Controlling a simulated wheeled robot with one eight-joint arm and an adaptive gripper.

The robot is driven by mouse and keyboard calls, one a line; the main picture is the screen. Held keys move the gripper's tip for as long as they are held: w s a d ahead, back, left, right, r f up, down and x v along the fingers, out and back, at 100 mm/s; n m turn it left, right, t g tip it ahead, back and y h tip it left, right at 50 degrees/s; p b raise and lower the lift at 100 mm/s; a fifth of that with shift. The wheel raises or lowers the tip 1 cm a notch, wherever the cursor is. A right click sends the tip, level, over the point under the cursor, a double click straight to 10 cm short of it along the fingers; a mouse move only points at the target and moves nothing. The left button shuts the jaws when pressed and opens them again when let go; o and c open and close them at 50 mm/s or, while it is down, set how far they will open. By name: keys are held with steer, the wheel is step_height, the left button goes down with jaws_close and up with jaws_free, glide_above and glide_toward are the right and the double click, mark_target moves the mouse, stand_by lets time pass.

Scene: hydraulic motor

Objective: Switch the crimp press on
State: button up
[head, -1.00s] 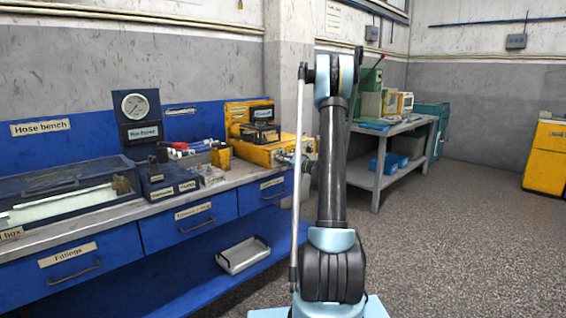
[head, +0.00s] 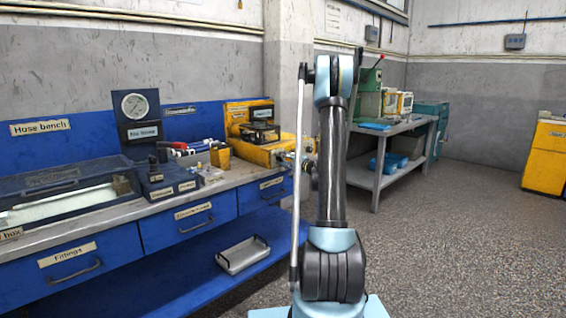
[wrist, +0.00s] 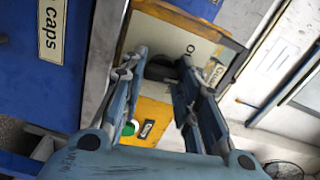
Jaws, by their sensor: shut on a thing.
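The crimp press appears to be the yellow machine (head: 272,152) at the right end of the blue bench. In the wrist view its yellow panel (wrist: 153,112) carries a green button and a small dark label. A pale plate (wrist: 165,38) beside it has printed lettering that seems to start with "O". My gripper (wrist: 157,82) is at this panel, its two fingers on either side of a dark, roundish part (wrist: 160,69), likely a switch knob. It is shut on that part, which the fingers partly hide; its setting cannot be read. In the head view my arm hides most of the gripper.
The blue bench holds a pressure gauge (head: 135,105), a clear-lidded box and small tools. A tray (head: 243,255) lies on the lower shelf. A grey table (head: 378,178) with green machines stands behind my arm.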

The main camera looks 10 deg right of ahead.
steer(key=m, duration=0.5)
steer(key=shift+d+f+m, duration=0.15)
steer(key=shift+m, duration=0.15)
steer(key=m, duration=0.4)
steer(key=shift+f+m, duration=0.1)
steer(key=shift+m, duration=0.3)
steer(key=o, duration=1.1)
steer(key=shift+c, duration=0.2)
steer(key=v, duration=1.1)
steer(key=shift+s+d, duration=0.15)
steer(key=shift+s, duration=0.2)
